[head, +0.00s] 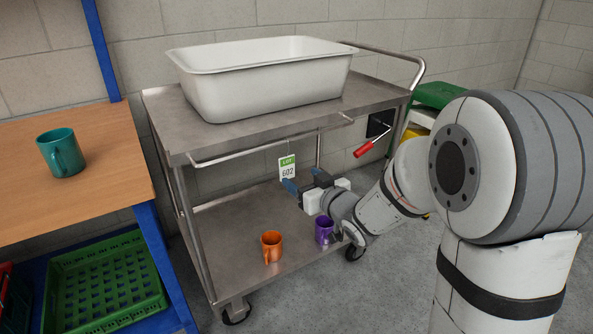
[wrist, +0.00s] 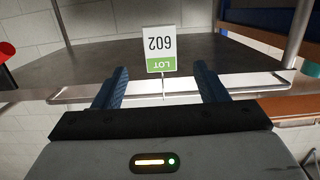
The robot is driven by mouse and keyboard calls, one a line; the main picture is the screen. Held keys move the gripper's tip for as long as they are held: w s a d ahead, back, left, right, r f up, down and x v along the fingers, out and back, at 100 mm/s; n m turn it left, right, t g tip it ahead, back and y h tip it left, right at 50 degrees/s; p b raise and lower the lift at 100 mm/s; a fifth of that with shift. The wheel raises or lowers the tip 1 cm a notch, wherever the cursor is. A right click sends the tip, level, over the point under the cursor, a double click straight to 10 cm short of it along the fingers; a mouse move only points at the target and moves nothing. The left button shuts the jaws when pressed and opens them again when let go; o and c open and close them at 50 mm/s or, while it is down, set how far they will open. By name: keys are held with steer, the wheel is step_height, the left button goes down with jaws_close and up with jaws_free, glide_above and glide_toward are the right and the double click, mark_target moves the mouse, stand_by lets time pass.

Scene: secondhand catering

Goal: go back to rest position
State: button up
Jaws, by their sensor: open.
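My gripper (head: 306,184) is open and empty in the head view, held beside the metal trolley (head: 262,122) between its two shelves. In the wrist view the two blue fingers of my gripper (wrist: 160,90) stand wide apart. The lot tag (head: 287,167) reading 602 hangs from the trolley's front rail. In the wrist view the tag (wrist: 160,50) appears upside down beyond the fingertips, apart from them.
A large white tub (head: 265,85) stands on the trolley's top shelf. An orange mug (head: 271,247) and a purple mug (head: 323,230) stand on its lower shelf, near my arm. A teal mug (head: 61,153) stands on the wooden table (head: 75,205). A green crate (head: 104,285) sits below.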

steer(key=s+d+r+m+g+h+p, duration=0.2)
steer(key=s+d+r+h+p, duration=0.25)
steer(key=d+r+p, duration=0.35)
steer(key=s+d+r+m+g+h+p, duration=0.2)
steer(key=s+d+r+m+h+p, duration=0.25)
steer(key=r+p, duration=0.45)
steer(key=s+d+r+g+p, duration=0.1)
steer(key=s+r+g+p, duration=0.2)
steer(key=s, duration=0.6)
steer(key=s+d+r+g+p, duration=0.2)
steer(key=s+r+g+p, duration=0.2)
steer(key=s+r+p, duration=0.3)
steer(key=shift+s+p, duration=1.7)
steer(key=shift+p, duration=0.05)
steer(key=shift+d+r, duration=0.1)
